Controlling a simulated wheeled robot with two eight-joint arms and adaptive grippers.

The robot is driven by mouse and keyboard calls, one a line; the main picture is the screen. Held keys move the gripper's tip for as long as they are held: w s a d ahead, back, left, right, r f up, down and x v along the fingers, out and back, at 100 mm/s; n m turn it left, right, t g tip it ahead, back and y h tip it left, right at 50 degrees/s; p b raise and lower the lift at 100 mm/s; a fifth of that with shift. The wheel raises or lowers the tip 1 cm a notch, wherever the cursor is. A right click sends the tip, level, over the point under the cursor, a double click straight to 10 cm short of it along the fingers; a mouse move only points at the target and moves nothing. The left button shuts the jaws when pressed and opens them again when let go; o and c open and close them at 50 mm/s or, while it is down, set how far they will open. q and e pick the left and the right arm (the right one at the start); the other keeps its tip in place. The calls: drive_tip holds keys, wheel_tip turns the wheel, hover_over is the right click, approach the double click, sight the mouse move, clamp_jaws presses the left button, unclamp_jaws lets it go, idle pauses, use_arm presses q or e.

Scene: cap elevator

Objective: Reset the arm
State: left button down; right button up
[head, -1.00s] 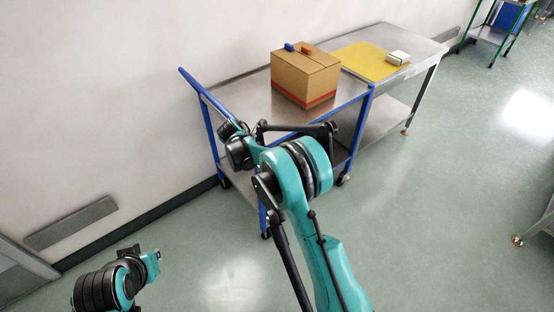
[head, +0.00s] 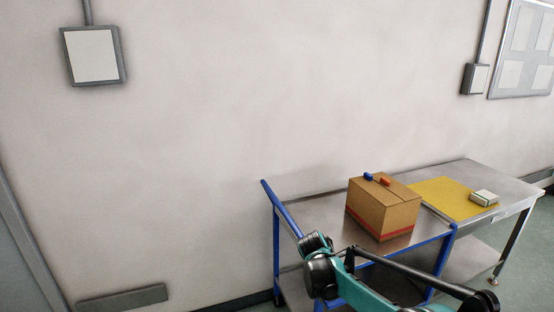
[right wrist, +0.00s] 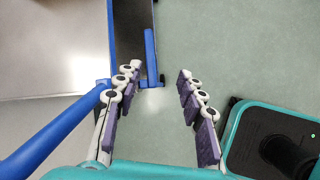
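My right gripper (right wrist: 160,72) shows in the right wrist view. Its two purple-padded fingers are spread apart with nothing between them. Below it are green floor and, close to the left finger, the blue frame of a cart (right wrist: 45,140). In the head view, my teal and black right arm (head: 370,295) is at the bottom, in front of the blue-railed cart (head: 285,217). I cannot make out its fingers in that view. My left arm and gripper are not in view.
A closed cardboard box (head: 380,212) with a blue and an orange block on top stands on the cart. Behind it, a metal table (head: 500,178) holds a yellow mat (head: 435,192) and a small white-and-green box (head: 484,198). A wall runs behind.

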drive_tip(key=s+r+m+t+y, duration=0.15)
drive_tip(key=s+r+m, duration=0.25)
drive_tip(key=s, duration=0.4)
drive_tip(key=s+r+m+y, duration=0.2)
drive_tip(key=s+r+m, duration=0.25)
drive_tip(key=s, duration=0.25)
drive_tip(key=s+a+f+m+t+y, duration=0.1)
drive_tip(key=s+m, duration=0.3)
drive_tip(key=s, duration=0.3)
drive_tip(key=s+a+f+m+t+y, duration=0.1)
drive_tip(key=s+a+f+m, duration=0.1)
drive_tip(key=s+m, duration=0.3)
drive_tip(key=shift+s, duration=0.95)
